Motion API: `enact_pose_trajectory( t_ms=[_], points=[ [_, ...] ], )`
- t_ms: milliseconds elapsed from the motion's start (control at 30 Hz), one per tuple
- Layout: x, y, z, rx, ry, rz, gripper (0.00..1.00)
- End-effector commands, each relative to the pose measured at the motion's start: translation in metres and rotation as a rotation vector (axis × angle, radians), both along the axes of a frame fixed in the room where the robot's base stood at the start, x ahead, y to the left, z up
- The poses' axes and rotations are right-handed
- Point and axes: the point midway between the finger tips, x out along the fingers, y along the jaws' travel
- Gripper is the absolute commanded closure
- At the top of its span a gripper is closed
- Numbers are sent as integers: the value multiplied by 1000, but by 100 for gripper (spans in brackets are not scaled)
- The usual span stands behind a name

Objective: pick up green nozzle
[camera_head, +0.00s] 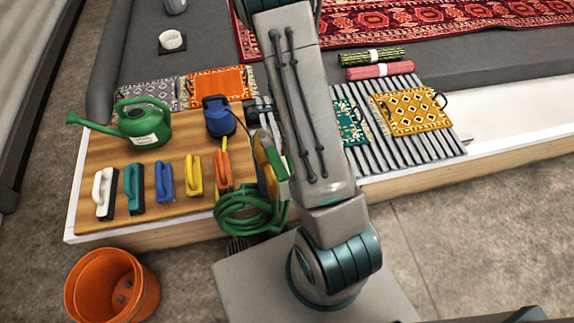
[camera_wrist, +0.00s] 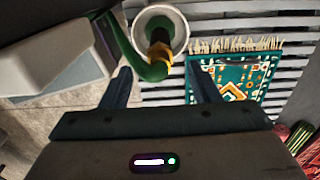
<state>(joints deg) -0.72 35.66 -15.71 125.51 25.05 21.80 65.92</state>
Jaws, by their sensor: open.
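In the wrist view a green curved piece (camera_wrist: 146,68) with a white round rim (camera_wrist: 183,29) and a yellow-and-black part (camera_wrist: 159,50) inside it appears to be the green nozzle. It shows at the top middle, beyond and between the spread fingers of my gripper (camera_wrist: 158,72). The fingers are open and hold nothing; the distance to the nozzle is hard to judge. In the head view my arm covers the middle, and I cannot make out the nozzle or the gripper clearly there.
A wooden board (camera_head: 130,215) carries several brushes, a green watering can (camera_head: 144,122) and a blue pump-like item (camera_head: 218,117). A green hose coil (camera_head: 246,207) hangs at its edge. Small rugs lie on a slatted rack (camera_head: 384,150). An orange bucket (camera_head: 111,285) stands on the floor.

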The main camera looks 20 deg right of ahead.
Motion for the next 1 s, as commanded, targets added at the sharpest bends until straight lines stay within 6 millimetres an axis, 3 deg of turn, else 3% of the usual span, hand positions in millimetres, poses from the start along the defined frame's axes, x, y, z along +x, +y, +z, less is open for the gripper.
enact_pose_trajectory(
  t_ms=[33, 333, 600, 867, 1000],
  points=[
    [0, 0, -10, 0, 1, -1, 44],
    [0, 0, -29, 0, 0, 0, 44],
    [0, -1, -68, 1, 1, 0, 44],
    [0, 0, -71, 0, -2, 1, 44],
    [0, 0, -71, 0, -1, 1, 81]
  ],
)
